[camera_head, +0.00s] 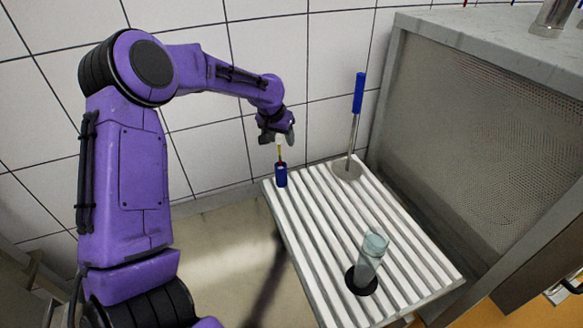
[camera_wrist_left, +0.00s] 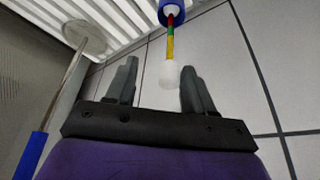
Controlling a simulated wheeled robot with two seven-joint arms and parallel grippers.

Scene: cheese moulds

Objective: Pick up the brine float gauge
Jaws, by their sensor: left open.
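The brine float gauge (camera_head: 281,176) appears to be the upright piece with a blue body and a thin banded stem, at the far left corner of the slatted board (camera_head: 318,222). In the left wrist view its blue body, red, yellow and green stem (camera_wrist_left: 170,40) and whitish tip all show. My left gripper (camera_head: 279,138) is directly above it, pointing down. In the left wrist view the gripper (camera_wrist_left: 160,76) is open, with the whitish tip between or just beyond its fingers. I cannot tell whether they touch it. My right gripper is not in view.
A blue-handled tool with a round flat disc (camera_head: 346,170) stands upright right of the gauge. It also shows in the left wrist view (camera_wrist_left: 66,82). A clear cylinder (camera_head: 370,255) stands near the board's front, by a dark round base. A perforated metal cabinet (camera_head: 470,130) flanks the right; the tiled wall is behind.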

